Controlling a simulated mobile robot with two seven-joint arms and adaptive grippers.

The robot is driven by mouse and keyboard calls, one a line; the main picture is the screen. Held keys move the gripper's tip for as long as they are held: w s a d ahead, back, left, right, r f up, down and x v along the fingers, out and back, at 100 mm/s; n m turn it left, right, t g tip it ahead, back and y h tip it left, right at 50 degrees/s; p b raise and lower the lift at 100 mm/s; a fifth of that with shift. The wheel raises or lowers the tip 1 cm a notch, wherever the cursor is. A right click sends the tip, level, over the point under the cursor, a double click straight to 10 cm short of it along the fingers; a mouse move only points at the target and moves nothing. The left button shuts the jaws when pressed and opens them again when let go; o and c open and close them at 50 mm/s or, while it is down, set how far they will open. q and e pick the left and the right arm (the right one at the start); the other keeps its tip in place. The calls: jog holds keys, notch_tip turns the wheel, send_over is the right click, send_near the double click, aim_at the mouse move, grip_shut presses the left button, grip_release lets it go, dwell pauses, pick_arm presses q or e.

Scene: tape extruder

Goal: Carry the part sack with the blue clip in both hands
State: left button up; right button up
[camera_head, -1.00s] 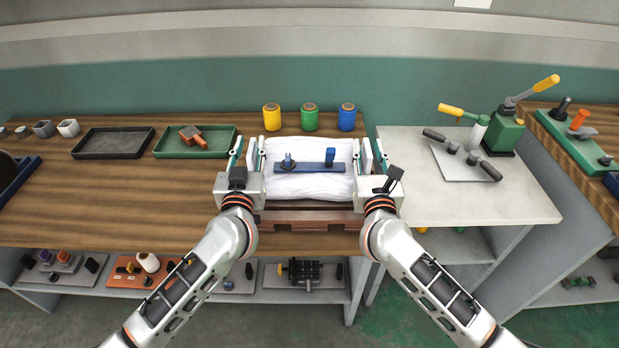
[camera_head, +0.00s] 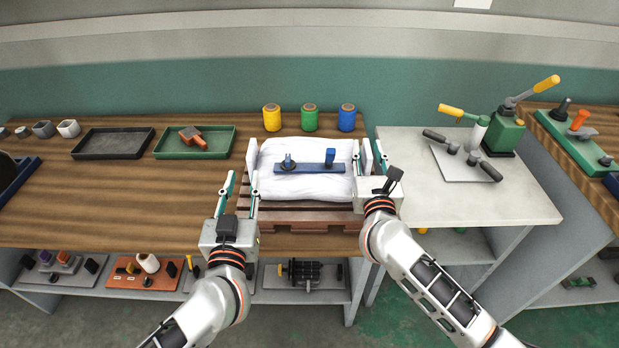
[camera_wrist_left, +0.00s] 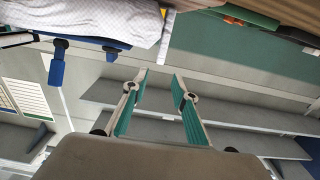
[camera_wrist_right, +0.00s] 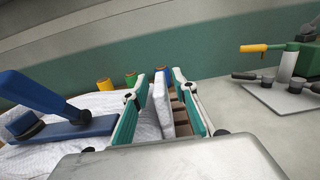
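The part sack (camera_head: 318,184) is white and lies on a brown slatted pallet (camera_head: 290,214). A blue clip (camera_head: 305,168) with an upright blue lever lies across its top. White upright flaps stand at its left (camera_head: 252,156) and right (camera_head: 367,157) sides. My left gripper (camera_head: 241,184) is open and empty, in front of and left of the sack; the left wrist view shows nothing between its fingers (camera_wrist_left: 160,78). My right gripper (camera_head: 369,168) is open, its fingers on either side of the right flap; the flap (camera_wrist_right: 161,104) shows between them in the right wrist view.
Yellow (camera_head: 271,117), green (camera_head: 310,117) and blue (camera_head: 347,117) spools stand behind the sack. Black (camera_head: 92,154) and green (camera_head: 231,142) trays are to the left. A light table (camera_head: 430,205) with a lever press (camera_head: 503,135) is at right. Bare wood lies left of the pallet.

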pick_arm(q)
jog(key=shift+s, duration=0.15)
pick_arm(e)
jog(key=s, duration=1.2)
jog(key=shift+f, duration=0.25)
